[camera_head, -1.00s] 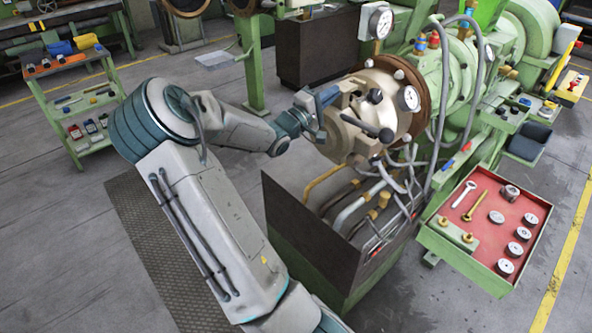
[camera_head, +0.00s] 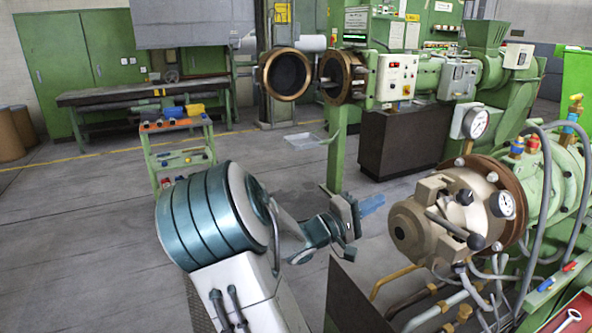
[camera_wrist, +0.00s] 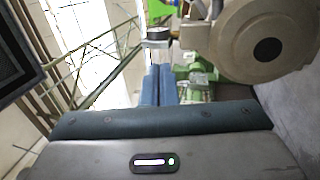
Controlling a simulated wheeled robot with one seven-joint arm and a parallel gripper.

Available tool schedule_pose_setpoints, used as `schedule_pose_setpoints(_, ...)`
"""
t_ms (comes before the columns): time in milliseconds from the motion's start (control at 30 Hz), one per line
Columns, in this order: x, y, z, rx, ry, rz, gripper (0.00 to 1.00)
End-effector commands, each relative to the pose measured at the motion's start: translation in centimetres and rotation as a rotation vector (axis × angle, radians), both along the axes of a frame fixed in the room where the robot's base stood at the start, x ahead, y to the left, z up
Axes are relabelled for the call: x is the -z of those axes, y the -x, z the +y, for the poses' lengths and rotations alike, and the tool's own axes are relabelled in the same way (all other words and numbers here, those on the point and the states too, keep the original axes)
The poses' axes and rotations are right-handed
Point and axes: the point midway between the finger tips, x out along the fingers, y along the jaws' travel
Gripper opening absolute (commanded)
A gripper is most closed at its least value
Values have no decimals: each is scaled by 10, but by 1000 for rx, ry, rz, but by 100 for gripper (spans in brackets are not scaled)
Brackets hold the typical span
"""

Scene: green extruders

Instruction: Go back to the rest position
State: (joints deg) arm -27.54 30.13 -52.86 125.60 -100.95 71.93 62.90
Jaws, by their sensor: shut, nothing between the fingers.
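My gripper (camera_head: 372,204) is in the middle of the head view, with its blue fingers together and nothing between them. It is raised, to the left of the beige extruder head (camera_head: 440,222) and apart from it as far as this view shows. In the wrist view the blue fingers (camera_wrist: 159,84) lie side by side and point away from me. A large beige round part (camera_wrist: 262,42) fills the upper right there. My arm reaches up from the bottom of the head view and bends at the teal joint.
The green extruder with a pressure gauge (camera_head: 475,122) and grey hoses stands at the right. A dark-walled box (camera_head: 352,300) with pipes is below the head. A green tool cart (camera_head: 181,160) stands behind my arm. Open grey floor (camera_head: 80,235) lies at the left.

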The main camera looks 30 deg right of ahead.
Motion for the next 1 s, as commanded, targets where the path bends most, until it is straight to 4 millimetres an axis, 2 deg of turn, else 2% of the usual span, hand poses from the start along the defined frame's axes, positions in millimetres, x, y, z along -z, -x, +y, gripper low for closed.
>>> schedule_pose_setpoints(167, 1, 2, 0, 5, -9, -1, 0)
schedule_pose_setpoints(233, 6, 8, -1, 25, -44, -8, 0)
schedule_pose_setpoints(367, 28, 34, 1, 103, -205, -32, 0)
schedule_pose_setpoints(467, 52, 59, 12, 174, -398, -54, 0)
schedule_pose_setpoints(567, 75, 79, 34, 218, -603, -71, 0)
schedule_pose_setpoints(700, 98, 100, 74, 232, -880, -95, 0)
schedule_pose_setpoints(833, 107, 113, 120, 197, -1123, -118, 0)
schedule_pose_setpoints(1000, 105, 124, 185, 87, -1403, -153, 0)
